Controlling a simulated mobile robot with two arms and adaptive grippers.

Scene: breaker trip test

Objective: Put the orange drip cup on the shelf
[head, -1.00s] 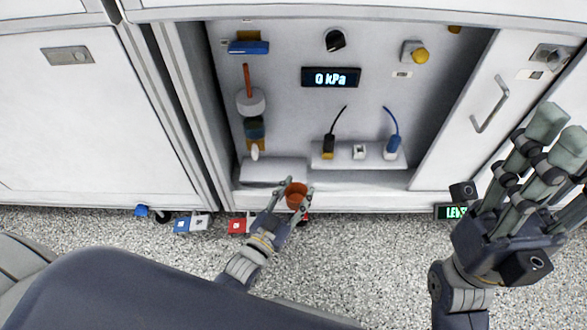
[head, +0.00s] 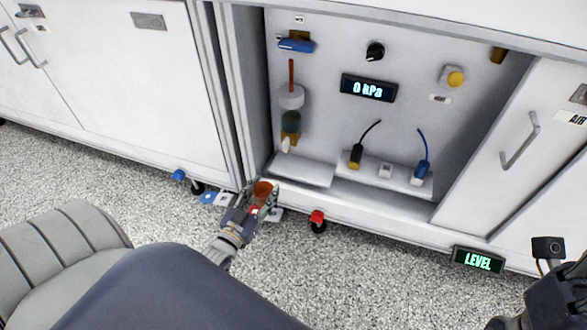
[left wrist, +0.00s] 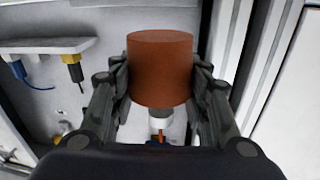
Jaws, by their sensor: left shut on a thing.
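The orange drip cup (head: 262,190) is held between the fingers of my left gripper (head: 256,200), in front of the cabinet's lower edge in the head view. In the left wrist view the cup (left wrist: 160,68) fills the middle, with a finger of my left gripper (left wrist: 160,95) on each side. A white shelf (head: 303,170) juts out low on the left inside the open cabinet bay, up and to the right of the cup. My right gripper (head: 560,300) is only partly in view at the lower right corner; its fingers do not show clearly.
Above the shelf hangs a filter column (head: 291,122) with a blue valve handle (head: 297,44). A second ledge (head: 385,172) with plugs stands to its right. A display reads 0 kPa (head: 368,89). A LEVEL sign (head: 478,260) and red caster (head: 318,221) sit below.

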